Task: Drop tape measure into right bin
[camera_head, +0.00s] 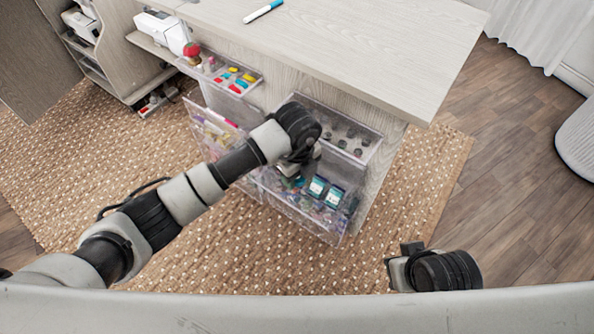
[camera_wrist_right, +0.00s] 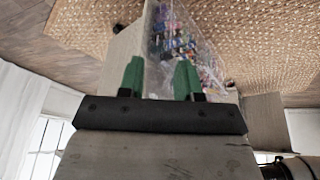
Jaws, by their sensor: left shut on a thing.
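The right bin (camera_head: 331,238) is a clear box low on the cabinet's side panel, filled with small colourful items and blue-teal packs. In the right wrist view its contents show beyond the fingers. My left gripper (camera_head: 303,168) points down over the back left part of this bin. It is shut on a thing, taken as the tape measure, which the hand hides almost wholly. My right gripper (camera_wrist_right: 160,80) is open and empty, with its green fingers apart. In the head view it shows at the lower right, away from the bin.
A clear tray with dark round spools (camera_head: 350,140) is mounted above the right bin. Another clear bin (camera_head: 213,128) is to its left, below a tray of colourful items (camera_head: 232,76).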

